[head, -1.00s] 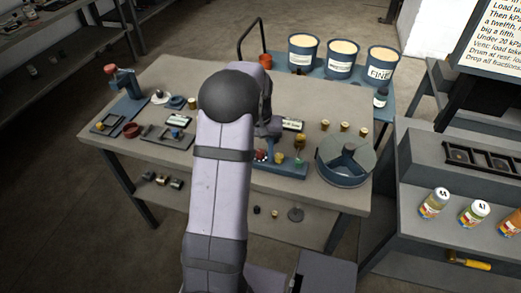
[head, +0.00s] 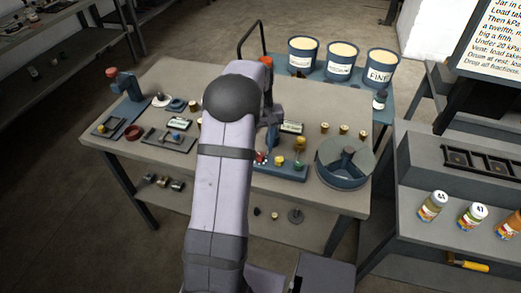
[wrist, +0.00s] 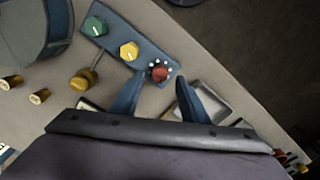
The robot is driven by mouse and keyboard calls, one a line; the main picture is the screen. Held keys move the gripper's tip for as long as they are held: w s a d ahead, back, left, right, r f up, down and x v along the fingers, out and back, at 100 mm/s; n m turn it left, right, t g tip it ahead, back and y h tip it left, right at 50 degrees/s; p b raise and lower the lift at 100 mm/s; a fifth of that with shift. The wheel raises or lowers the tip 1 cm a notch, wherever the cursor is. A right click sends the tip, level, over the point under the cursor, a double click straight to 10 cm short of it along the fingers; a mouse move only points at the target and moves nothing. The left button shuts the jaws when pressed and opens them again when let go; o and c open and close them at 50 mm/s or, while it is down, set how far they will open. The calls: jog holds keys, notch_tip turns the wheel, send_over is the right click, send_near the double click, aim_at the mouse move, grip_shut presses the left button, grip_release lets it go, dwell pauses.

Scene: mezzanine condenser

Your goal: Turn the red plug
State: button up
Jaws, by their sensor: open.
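The red plug (wrist: 159,71) is a round red knob ringed by pale dots, at the end of a blue panel (wrist: 113,43) in the wrist view. It also shows in the head view (head: 261,158), partly hidden beside my arm. My gripper (wrist: 158,80) is open. Its two blue fingers stand apart, one on each side of the red plug in the picture. No contact can be made out, and their height above it is unclear. A yellow knob (wrist: 129,51) and a green knob (wrist: 95,27) sit farther along the panel.
A brass-knobbed lever (wrist: 83,80) stands beside the panel, near one finger. A grey tray (wrist: 207,99) lies on the other side. A round blue drum (head: 344,165) stands right of the panel. Small brass pieces (head: 343,129) stand behind it. The table edge is close by.

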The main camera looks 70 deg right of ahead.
aim_at(260, 155)
jog(key=shift+f+p, duration=0.45)
jog(key=shift+f, duration=1.3)
jog(key=shift+c, duration=0.2)
grip_shut()
jog(key=shift+m, duration=0.3)
jog(key=m, duration=1.1)
jog(key=shift+w+r, duration=0.1)
jog(key=shift+w, duration=0.05)
